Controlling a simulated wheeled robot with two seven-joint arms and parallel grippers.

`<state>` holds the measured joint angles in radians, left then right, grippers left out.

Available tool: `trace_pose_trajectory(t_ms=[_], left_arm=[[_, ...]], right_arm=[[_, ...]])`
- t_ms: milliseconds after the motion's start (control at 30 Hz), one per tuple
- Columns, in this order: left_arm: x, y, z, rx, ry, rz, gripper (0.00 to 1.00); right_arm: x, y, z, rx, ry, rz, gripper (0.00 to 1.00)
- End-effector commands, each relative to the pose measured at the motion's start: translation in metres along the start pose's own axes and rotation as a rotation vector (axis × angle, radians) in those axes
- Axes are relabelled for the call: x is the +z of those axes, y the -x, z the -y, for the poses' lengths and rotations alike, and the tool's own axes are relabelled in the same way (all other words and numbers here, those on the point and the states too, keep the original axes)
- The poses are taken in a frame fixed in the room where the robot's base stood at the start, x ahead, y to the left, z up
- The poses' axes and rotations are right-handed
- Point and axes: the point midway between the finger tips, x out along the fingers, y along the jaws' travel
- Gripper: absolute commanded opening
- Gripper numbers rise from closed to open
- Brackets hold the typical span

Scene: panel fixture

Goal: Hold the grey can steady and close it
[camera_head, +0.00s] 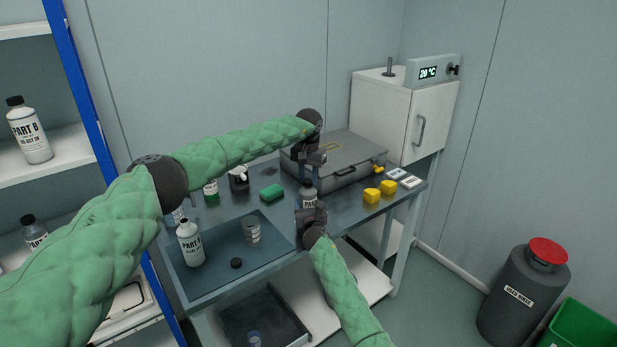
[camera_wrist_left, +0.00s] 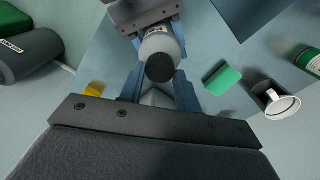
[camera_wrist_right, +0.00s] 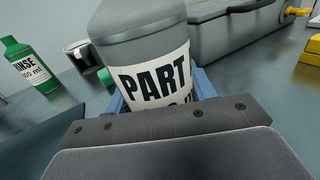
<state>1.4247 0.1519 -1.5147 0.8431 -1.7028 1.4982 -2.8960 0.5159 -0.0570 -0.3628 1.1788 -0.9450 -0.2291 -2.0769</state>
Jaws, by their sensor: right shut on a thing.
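The grey can (camera_head: 309,199) stands upright near the front edge of the table, its "PART" label showing in the right wrist view (camera_wrist_right: 155,80). My right gripper (camera_head: 311,211) is shut on its body from the front. A dark round top shows on the can in the left wrist view (camera_wrist_left: 160,68); it looks like a black cap, but how tightly it sits cannot be told. My left gripper (camera_head: 309,176) is over the can, pointing down. Its blue fingers (camera_wrist_left: 159,92) are apart on either side of the dark top, with gaps visible.
On the dark mat (camera_head: 215,272) are a white bottle (camera_head: 190,246), a grey cup (camera_head: 252,233) and a loose black cap (camera_head: 236,263). Behind are a green sponge (camera_head: 271,192), a white mug (camera_head: 239,179) and a grey case (camera_head: 345,158). Yellow blocks (camera_head: 372,195) lie right.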

Motion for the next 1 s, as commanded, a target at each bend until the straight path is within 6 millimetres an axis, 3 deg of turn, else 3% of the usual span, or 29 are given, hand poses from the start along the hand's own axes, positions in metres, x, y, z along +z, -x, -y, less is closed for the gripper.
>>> trace_pose_trajectory(t_ms=[100,433,800,1000], left_arm=[[0.000,0.001,0.001,0.000,0.002,0.000,0.51],[0.000,0.003,0.000,0.000,0.002,0.000,0.51],[0.000,0.041,0.000,0.001,0.002,0.000,0.51],[0.000,0.045,0.000,0.001,0.002,0.001,0.51]], right_arm=[[-0.001,0.000,0.000,-0.001,0.000,-0.001,0.00],[0.000,0.000,0.000,0.000,0.000,-0.001,0.00],[-0.001,0.000,0.000,0.000,0.000,-0.001,0.00],[0.000,0.000,0.000,0.000,0.000,0.000,0.00]])
